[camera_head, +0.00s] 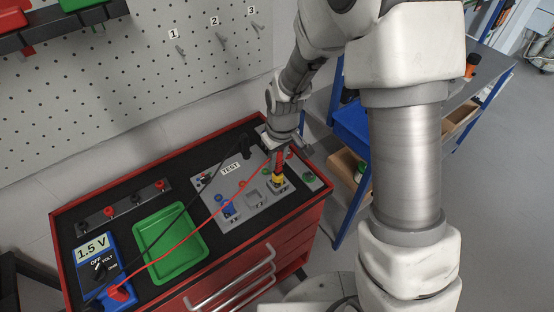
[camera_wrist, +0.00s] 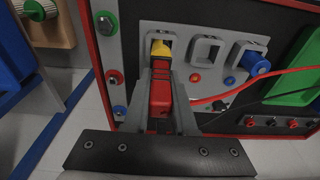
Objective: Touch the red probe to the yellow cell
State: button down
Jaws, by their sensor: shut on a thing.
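My gripper (camera_head: 280,152) is shut on the red probe (camera_wrist: 160,98), which points down at the yellow cell (camera_head: 278,180). The yellow cell (camera_wrist: 161,48) sits in a grey holder on the test board, at the board's right end in the head view. In the wrist view the probe's front end lines up with the cell's near side. I cannot tell whether its tip touches the cell. A red lead (camera_head: 189,234) runs from the probe to the blue meter (camera_head: 98,268), which reads 1.5 V.
A blue cell (camera_head: 229,208) sits in another holder on the grey test board (camera_head: 232,180); the middle holder (camera_head: 254,197) looks empty. A black lead crosses the green tray (camera_head: 170,270). A strip with red and black terminals (camera_head: 123,205) lies behind the meter. A pegboard (camera_head: 140,80) stands behind.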

jog(key=shift+r+p, duration=1.65)
jog(key=shift+r, duration=0.85)
jog(key=shift+d, duration=0.1)
